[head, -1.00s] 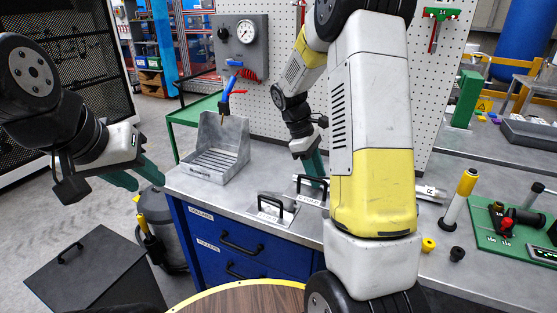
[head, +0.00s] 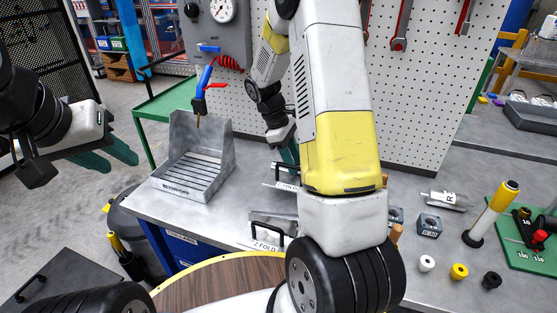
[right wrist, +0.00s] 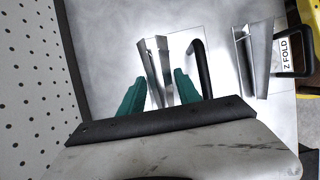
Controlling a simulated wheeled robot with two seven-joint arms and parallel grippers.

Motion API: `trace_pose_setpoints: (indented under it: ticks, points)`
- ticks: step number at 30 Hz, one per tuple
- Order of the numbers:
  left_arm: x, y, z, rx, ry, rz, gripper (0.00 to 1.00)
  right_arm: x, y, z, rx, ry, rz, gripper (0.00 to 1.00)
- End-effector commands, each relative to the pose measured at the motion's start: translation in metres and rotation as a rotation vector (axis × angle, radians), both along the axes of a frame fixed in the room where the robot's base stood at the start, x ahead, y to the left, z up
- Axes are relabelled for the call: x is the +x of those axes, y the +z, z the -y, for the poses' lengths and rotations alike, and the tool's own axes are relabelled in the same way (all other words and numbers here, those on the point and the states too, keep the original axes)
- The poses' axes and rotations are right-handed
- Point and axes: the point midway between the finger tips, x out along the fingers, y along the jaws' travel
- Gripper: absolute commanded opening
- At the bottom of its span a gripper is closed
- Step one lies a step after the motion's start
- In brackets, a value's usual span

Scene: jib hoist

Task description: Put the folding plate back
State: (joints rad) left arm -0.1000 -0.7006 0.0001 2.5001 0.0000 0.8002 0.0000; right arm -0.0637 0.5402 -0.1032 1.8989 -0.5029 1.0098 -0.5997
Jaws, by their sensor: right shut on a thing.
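My right gripper (right wrist: 160,92) is shut on a narrow bent grey metal plate (right wrist: 152,65), seen between its green fingers in the right wrist view. A black handle (right wrist: 198,62) stands beside the right finger. In the head view the right gripper (head: 288,155) is low over the bench at the rear labelled plate (head: 287,186); my own arm hides part of it. A second folded plate, labelled Z FOLD (head: 268,245), lies nearer with a black handle; it also shows in the right wrist view (right wrist: 262,60). My left gripper (head: 121,165) is open and empty, away from the bench.
A grey slatted tray (head: 190,178) stands at the bench's left end, below a blue-handled nozzle (head: 204,85). A pegboard (head: 440,60) rises behind. Small cylinders, blocks and a yellow-topped post (head: 492,208) stand at right. A round wooden top (head: 205,283) is in front.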

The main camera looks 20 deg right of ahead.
Motion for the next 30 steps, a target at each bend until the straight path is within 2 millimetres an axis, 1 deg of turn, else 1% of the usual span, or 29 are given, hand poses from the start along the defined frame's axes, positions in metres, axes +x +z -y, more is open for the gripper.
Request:
trace_pose_setpoints:
  ticks: [5,12,14,23,24,27,30]
  points:
    - [0.000,0.000,0.000,0.000,0.000,0.000,0.36,0.000,-0.013,0.000,-0.001,-0.001,0.000,0.00]
    - [0.000,0.000,0.000,0.000,0.000,0.000,0.36,0.000,-0.043,0.000,-0.001,-0.002,0.000,0.00]
    - [0.000,0.000,0.000,0.000,0.000,0.000,0.36,0.000,-0.046,0.000,0.000,-0.001,0.002,0.00]
    - [0.000,0.000,0.000,0.000,0.000,0.000,0.36,0.001,-0.048,0.000,-0.001,0.000,0.002,0.00]
    - [0.000,0.000,0.000,0.000,0.000,0.000,0.36,0.000,-0.048,0.000,0.000,-0.001,0.002,0.44]
    - [0.000,0.000,0.000,0.000,0.000,0.000,0.36,0.001,-0.048,0.000,0.000,-0.001,0.002,0.61]
    - [0.000,0.000,0.000,0.000,0.000,0.000,0.36,0.000,-0.048,0.000,0.000,-0.001,0.002,0.61]
